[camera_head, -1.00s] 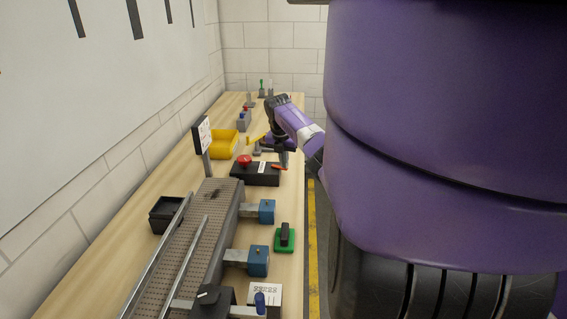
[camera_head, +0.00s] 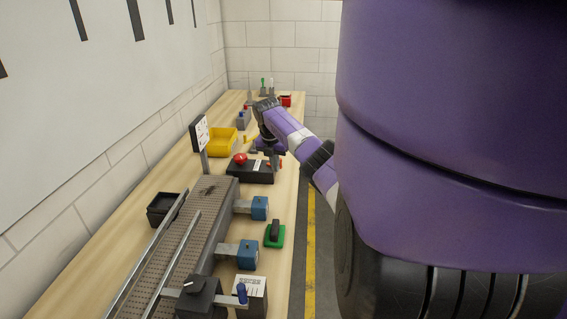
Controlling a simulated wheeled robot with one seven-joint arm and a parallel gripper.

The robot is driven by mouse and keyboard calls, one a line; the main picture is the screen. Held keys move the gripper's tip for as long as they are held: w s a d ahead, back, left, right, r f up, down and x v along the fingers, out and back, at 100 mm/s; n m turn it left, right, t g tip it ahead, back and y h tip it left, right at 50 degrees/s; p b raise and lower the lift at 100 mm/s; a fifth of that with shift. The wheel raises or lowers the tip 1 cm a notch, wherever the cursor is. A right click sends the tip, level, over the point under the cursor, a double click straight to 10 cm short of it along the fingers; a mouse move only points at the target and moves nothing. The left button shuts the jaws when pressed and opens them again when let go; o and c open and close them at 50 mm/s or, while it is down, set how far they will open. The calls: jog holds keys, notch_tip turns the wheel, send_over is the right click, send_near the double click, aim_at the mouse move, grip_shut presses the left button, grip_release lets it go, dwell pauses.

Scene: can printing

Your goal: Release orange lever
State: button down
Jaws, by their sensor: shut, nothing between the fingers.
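A black control box (camera_head: 248,175) with a red round button (camera_head: 239,158) stands on the wooden bench. A small orange-red lever (camera_head: 281,163) shows at the box's right end, partly hidden by my gripper. My gripper (camera_head: 275,167) points down from my purple arm, right at the lever and over the right part of the box. It is shut with nothing in it. I cannot tell whether the fingers touch the lever.
A perforated conveyor (camera_head: 190,225) with metal rails and blue units runs along the near bench. A yellow bin (camera_head: 222,142), a black bin (camera_head: 163,208) and a sign (camera_head: 200,133) stand left. A green-based device (camera_head: 274,235) sits near the right edge.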

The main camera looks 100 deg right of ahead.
jog(key=s+b+v, duration=0.1)
jog(key=v, duration=0.8)
jog(key=shift+w+r+b, duration=0.2)
jog(key=shift+w+b, duration=0.1)
jog(key=shift+w, duration=0.2)
jog(key=shift+s+d, duration=0.1)
